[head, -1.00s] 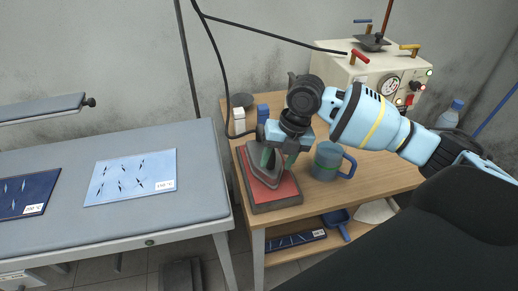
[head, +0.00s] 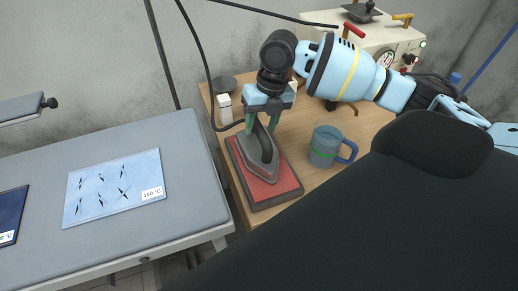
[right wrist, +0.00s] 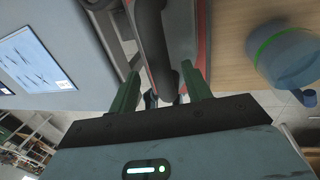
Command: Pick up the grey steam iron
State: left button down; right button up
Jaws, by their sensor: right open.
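The grey steam iron (head: 254,155) rests on a red pad with a dark frame (head: 262,188) on the wooden table. Its dark handle runs along its top. My right gripper (head: 262,123) is over the rear end of the iron, pointing down. It is open, with its two green fingers on either side of the iron's handle. In the right wrist view the handle (right wrist: 155,50) lies between the fingertips of the gripper (right wrist: 160,85), with gaps beside it. Whether a finger touches the iron I cannot tell. My left gripper is not in view.
A grey-blue mug with a green band (head: 325,146) stands right of the pad. A black hose (head: 209,70) hangs beside the gripper. The grey ironing board (head: 180,215) lies left.

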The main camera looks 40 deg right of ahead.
aim_at(258, 137)
jog(key=shift+w+a+f, duration=0.1)
jog(key=shift+a+f, duration=0.1)
jog(key=shift+f, duration=1.05)
jog(key=shift+w+a+f, duration=0.1)
jog(key=shift+a+f, duration=0.1)
jog(key=shift+f, duration=1.05)
jog(key=shift+s, duration=0.1)
grip_shut()
jog(key=shift+w+r, duration=0.2)
jog(key=shift+r, duration=0.05)
